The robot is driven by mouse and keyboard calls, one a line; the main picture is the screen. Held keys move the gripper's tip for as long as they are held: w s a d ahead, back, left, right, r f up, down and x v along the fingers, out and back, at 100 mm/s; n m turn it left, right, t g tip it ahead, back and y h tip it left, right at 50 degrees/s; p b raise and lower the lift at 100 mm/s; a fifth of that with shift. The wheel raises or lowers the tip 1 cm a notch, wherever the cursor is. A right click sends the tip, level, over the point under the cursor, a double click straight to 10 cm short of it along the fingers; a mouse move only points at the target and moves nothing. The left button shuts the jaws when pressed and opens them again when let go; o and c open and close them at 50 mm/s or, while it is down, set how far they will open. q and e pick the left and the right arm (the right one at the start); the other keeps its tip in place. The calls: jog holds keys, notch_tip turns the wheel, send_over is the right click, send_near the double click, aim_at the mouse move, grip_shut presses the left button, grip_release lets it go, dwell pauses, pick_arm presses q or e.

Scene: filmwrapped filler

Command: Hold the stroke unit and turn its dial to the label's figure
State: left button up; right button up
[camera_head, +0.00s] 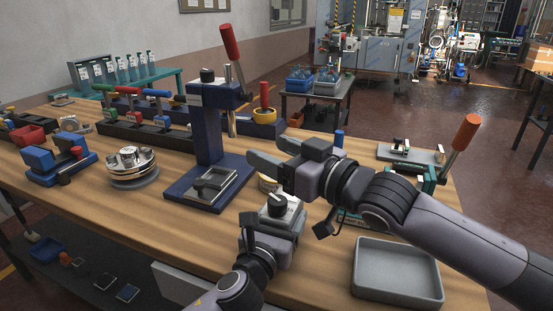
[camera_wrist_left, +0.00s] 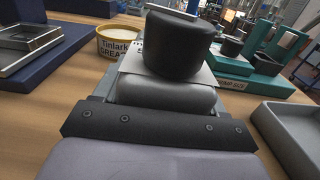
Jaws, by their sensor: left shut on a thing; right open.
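The stroke unit (camera_head: 281,212) is a small grey block with a black dial (camera_head: 278,203) on a pale top plate. It is upright in front of the blue press. My left gripper (camera_head: 268,232) is shut on its body from the near side; the fingertips are mostly hidden. In the left wrist view the black dial (camera_wrist_left: 180,45) stands large above a white scale plate (camera_wrist_left: 134,68); its figures and pointer cannot be read. My right gripper (camera_head: 266,153) is open and empty, above and behind the dial, apart from it.
The blue press (camera_head: 208,140) with a red-handled lever stands behind. A grease tub (camera_wrist_left: 121,42) stands close beside the unit. A grey tray (camera_head: 398,271) is at the front right, with teal devices (camera_head: 427,178) beyond it. A round metal fixture (camera_head: 132,164) is left.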

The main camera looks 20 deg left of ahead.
pick_arm(q)
jog(key=o, duration=1.3)
